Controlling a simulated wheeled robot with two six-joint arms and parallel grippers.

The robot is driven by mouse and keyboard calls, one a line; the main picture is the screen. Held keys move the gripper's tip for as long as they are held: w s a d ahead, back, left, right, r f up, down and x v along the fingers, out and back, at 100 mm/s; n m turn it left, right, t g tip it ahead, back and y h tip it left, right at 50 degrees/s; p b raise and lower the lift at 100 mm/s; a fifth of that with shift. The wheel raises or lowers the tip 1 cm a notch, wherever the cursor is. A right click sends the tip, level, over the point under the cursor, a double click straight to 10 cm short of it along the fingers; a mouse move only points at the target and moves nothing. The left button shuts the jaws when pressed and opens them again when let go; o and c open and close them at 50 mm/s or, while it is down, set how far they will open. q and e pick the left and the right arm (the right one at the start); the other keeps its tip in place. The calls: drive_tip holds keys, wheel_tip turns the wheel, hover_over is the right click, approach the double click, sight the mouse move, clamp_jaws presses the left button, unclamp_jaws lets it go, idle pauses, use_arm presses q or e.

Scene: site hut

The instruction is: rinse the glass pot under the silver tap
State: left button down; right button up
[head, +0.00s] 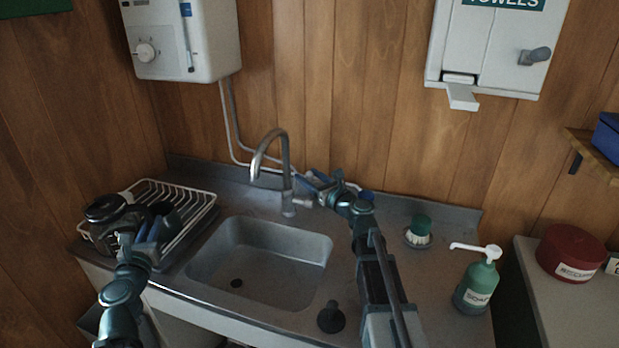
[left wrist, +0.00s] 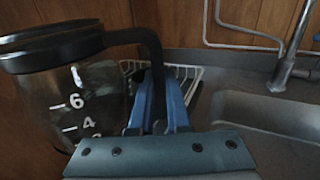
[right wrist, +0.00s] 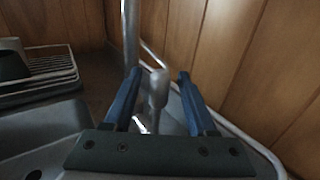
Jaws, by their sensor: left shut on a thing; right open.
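The glass pot (head: 103,232), with a black rim and handle, is at the left by the dish rack. It fills the left of the left wrist view (left wrist: 85,100), with white level numbers on its glass. My left gripper (head: 158,232) is shut on its black handle (left wrist: 154,62). The silver tap (head: 285,165) rises behind the sink, its spout over the basin; no water shows. My right gripper (head: 335,182) is open beside the tap. In the right wrist view the tap's lever (right wrist: 157,90) appears between the open fingers; contact is unclear.
The sink basin (head: 263,262) is empty. The wire dish rack (head: 195,207) stands to its left. A black plunger-like thing (head: 331,318), a green-topped brush (head: 419,230) and a soap bottle (head: 477,285) stand to its right. A water heater (head: 185,40) hangs above.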

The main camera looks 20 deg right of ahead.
drive_tip(key=shift+c, duration=0.2)
clamp_jaws()
idle(1.3)
